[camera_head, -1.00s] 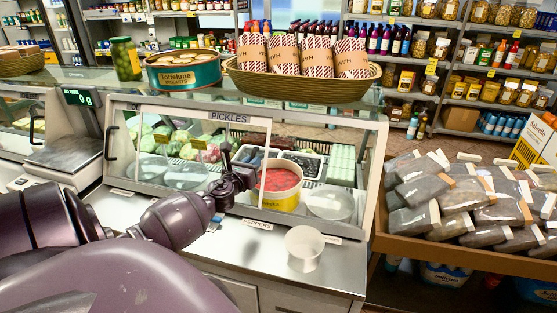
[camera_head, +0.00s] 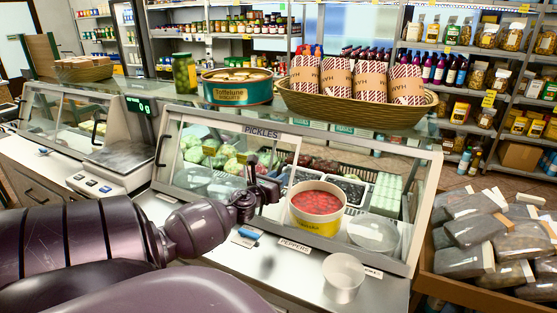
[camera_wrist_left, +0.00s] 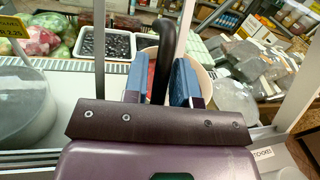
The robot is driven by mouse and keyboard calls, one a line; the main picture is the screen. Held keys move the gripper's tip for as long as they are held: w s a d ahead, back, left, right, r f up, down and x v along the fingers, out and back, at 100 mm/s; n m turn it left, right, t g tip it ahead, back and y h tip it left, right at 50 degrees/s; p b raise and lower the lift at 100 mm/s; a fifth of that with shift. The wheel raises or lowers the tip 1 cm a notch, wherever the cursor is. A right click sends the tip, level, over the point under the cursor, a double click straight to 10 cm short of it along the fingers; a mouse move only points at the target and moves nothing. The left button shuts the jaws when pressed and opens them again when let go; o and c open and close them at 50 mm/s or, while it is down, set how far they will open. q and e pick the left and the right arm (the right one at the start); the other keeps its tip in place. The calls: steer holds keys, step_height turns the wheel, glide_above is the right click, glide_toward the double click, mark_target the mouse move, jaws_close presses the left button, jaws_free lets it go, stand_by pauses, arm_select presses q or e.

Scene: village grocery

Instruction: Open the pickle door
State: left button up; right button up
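The pickle door is a glass panel with a pale frame on the counter's display case, labelled PICKLES (camera_head: 262,133). Its dark handle (camera_head: 251,168) is an upright bar. The handle (camera_wrist_left: 162,60) stands between the two blue fingers of my left gripper (camera_wrist_left: 160,85) in the left wrist view. My left gripper (camera_head: 270,188) is shut on the handle in the head view; its fingertips are small and dark there. A bucket of red peppers (camera_head: 318,203) stands just right of the door's edge. My right gripper is not in view.
A clear bowl (camera_head: 374,232) is right of the bucket. A white tub (camera_head: 343,277) stands on the counter in front. A scale (camera_head: 120,158) is at the left.

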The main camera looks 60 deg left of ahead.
arm_select(q)
steer(key=shift+s+d, duration=0.2)
steer(key=shift+s, duration=0.2)
steer(key=v, duration=1)
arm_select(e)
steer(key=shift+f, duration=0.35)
arm_select(q)
steer(key=shift+a, duration=0.1)
